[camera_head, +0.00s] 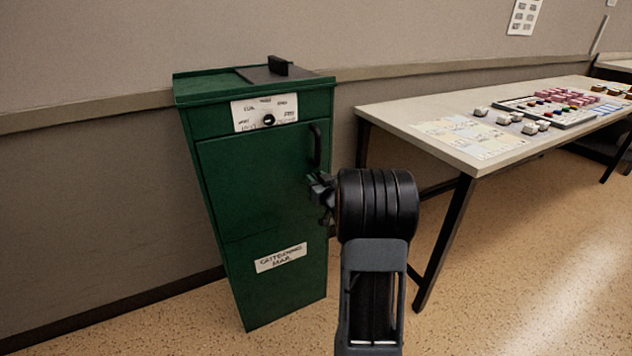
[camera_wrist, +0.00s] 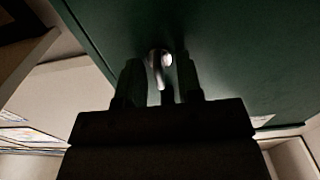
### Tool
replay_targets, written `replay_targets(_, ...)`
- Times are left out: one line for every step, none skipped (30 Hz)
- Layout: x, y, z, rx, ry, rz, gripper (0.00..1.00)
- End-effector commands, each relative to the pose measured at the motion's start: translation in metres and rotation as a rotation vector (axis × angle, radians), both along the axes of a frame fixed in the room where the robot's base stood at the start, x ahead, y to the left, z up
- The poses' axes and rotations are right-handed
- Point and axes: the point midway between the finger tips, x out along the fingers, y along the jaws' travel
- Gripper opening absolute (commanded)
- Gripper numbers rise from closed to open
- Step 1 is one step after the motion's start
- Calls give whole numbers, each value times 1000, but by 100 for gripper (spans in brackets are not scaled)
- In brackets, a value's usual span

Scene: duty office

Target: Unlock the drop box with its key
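The green drop box (camera_head: 235,210) stands upright against the wall. Its door is shut, with a dark bar handle (camera_head: 317,146) at the upper right. A white panel (camera_head: 246,112) above the door carries a dark round knob or lock (camera_head: 268,119). My gripper (camera_head: 320,188) is at the door's right edge, just below the handle. In the wrist view its fingers (camera_wrist: 160,82) are apart, on either side of a small shiny curved piece (camera_wrist: 166,58) against the green face. I cannot tell whether this piece is the handle's end or a key. No key is clearly visible elsewhere.
A pale table (camera_head: 480,150) stands to the right with papers, a tray of small coloured items and several stamp-like blocks. Its dark leg (camera_head: 445,240) is close to my arm. A black raised piece (camera_head: 278,66) sits on the box top. Floor in front is clear.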

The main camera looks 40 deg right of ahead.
Motion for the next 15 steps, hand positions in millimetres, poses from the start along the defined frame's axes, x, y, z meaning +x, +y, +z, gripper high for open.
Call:
replay_targets(0,0,0,0,0,0,33)
replay_targets(0,0,0,0,0,0,33)
replay_targets(0,0,0,0,0,0,33)
replay_targets(0,0,0,0,0,0,33)
replay_targets(0,0,0,0,0,0,33)
replay_targets(0,0,0,0,0,0,31)
replay_targets(0,0,0,0,0,0,28)
replay_targets(0,0,0,0,0,0,25)
replay_targets(0,0,0,0,0,0,22)
replay_targets(0,0,0,0,0,0,19)
replay_targets(0,0,0,0,0,0,16)
replay_targets(0,0,0,0,0,0,12)
replay_targets(0,0,0,0,0,0,9)
replay_targets(0,0,0,0,0,0,6)
replay_targets(0,0,0,0,0,0,2)
